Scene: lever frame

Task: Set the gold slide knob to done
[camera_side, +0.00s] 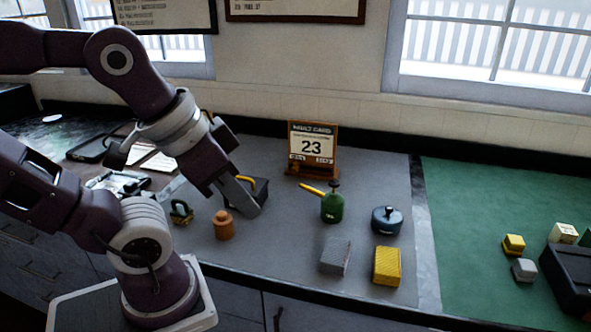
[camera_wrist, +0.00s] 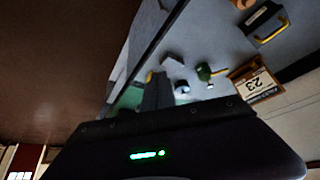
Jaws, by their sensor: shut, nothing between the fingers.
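My gripper (camera_side: 256,211) is shut and empty, pointing down low over the mat, left of and in front of the sign. It partly hides a dark box with a yellow handle (camera_side: 262,187). The gripper's dark fingers also show in the wrist view (camera_wrist: 157,92).
An orange-brown jar (camera_side: 223,226) stands left.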

